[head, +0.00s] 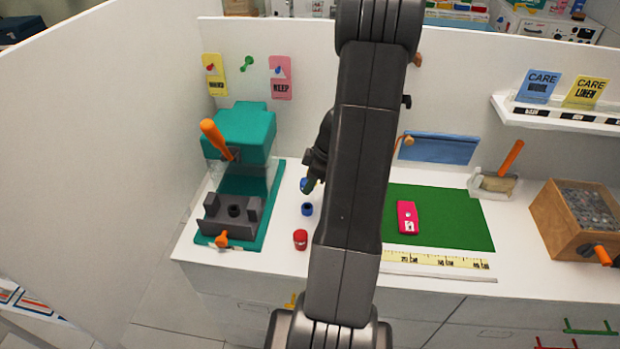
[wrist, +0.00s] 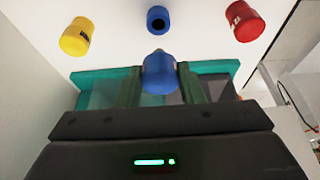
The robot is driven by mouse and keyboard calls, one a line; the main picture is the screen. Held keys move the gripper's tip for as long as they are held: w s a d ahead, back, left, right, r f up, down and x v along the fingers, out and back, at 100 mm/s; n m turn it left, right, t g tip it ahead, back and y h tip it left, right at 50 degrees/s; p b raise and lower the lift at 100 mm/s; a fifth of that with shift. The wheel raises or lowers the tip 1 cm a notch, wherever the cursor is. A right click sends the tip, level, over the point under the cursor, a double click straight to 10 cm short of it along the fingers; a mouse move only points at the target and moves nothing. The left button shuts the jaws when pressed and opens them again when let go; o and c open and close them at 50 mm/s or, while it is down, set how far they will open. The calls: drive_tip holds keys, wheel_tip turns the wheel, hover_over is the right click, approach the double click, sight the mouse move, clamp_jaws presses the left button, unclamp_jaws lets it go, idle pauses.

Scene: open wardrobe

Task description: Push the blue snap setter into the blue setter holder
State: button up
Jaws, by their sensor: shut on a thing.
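The blue snap setter (wrist: 158,74) is between the two fingers of my gripper (wrist: 160,86) in the wrist view, its small grey tip pointing away from the palm. My gripper is shut on it. The blue setter holder (wrist: 157,20), a short blue cup with a dark hole, stands apart from the setter, ahead of its tip. In the head view the blue holder (head: 308,209) stands on the white worktop, just in front of my gripper (head: 311,186). A bit of the blue setter (head: 303,184) shows beside the fingers; my arm hides part of the area.
A yellow cup (wrist: 76,37) and a red cup (wrist: 243,20) flank the blue holder in the wrist view. A teal press (head: 238,140) with an orange lever stands left. A green mat (head: 455,215) with a pink item lies right of my arm.

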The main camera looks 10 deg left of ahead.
drive_tip(key=shift+f+b, duration=0.55)
drive_tip(key=shift+f, duration=1.65)
drive_tip(key=shift+p, duration=0.9)
drive_tip(key=shift+f, duration=1.6)
drive_tip(key=o, duration=1.2)
drive_tip(key=shift+c, duration=0.2)
drive_tip(key=shift+r, duration=0.1)
drive_tip(key=v, duration=1.3)
drive_tip(key=shift+d+r, duration=0.2)
drive_tip(key=shift+r, duration=0.1)
drive_tip(key=shift+f, duration=0.1)
